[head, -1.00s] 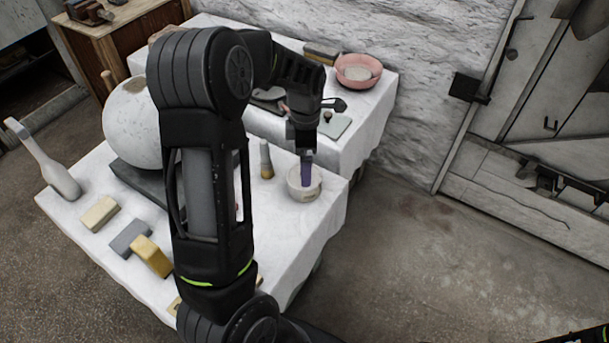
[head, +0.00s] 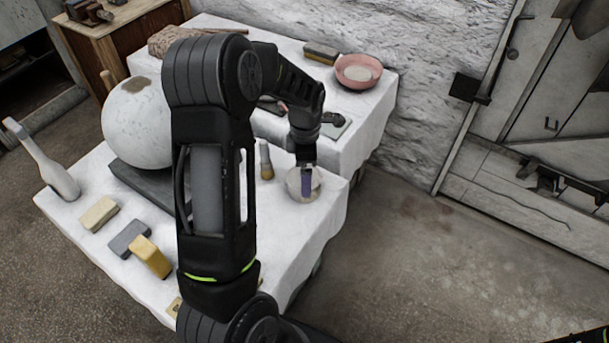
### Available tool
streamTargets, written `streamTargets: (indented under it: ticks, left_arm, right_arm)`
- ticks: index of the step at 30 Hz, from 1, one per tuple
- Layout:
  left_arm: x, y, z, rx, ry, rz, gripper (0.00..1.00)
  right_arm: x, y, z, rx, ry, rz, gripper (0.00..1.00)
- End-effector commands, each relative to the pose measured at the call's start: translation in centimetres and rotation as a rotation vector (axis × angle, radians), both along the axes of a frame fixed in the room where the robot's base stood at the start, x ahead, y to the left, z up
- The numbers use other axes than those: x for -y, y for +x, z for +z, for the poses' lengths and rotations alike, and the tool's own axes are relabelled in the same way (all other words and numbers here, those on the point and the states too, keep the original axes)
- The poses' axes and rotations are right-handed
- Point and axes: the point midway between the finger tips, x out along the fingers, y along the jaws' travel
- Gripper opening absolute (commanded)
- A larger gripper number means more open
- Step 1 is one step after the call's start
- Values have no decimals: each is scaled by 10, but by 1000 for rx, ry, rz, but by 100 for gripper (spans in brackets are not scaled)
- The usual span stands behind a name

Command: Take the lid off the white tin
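The white tin (head: 293,189) stands near the right corner of the front white-covered table. The gripper hides much of the tin's top, so I cannot make out the lid's edge or whether the fingers grip the lid. My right gripper is not in view.
A brush (head: 266,160) stands just left of the tin. A large plaster sphere (head: 137,123) rests on a dark slab (head: 150,184). A yellow block (head: 150,257) and grey block (head: 129,237) lie in front. A pink bowl (head: 358,71) is on the back table.

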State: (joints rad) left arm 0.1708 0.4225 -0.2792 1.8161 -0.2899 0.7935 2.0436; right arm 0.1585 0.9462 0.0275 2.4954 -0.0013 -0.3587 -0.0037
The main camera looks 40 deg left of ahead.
Motion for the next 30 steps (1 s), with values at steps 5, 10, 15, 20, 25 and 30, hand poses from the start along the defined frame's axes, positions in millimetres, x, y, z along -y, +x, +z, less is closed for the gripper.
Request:
streamTargets:
  ticks: [5, 10, 15, 20, 25, 30]
  left_arm:
    - [0, 0, 0, 0, 0, 0, 82]
    - [0, 0, 0, 0, 0, 0, 68]
    - [0, 0, 0, 0, 0, 0, 54]
    - [0, 0, 0, 0, 0, 0, 49]
    - [0, 0, 2, 1, 1, 0, 49]
    - [0, 1, 20, 4, 1, -1, 49]
  right_arm:
    - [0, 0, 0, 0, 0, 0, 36]
    - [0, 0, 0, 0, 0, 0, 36]
    - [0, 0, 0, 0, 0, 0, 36]
    - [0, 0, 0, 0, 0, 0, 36]
    - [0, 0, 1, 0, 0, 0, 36]
    - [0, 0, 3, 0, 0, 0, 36]
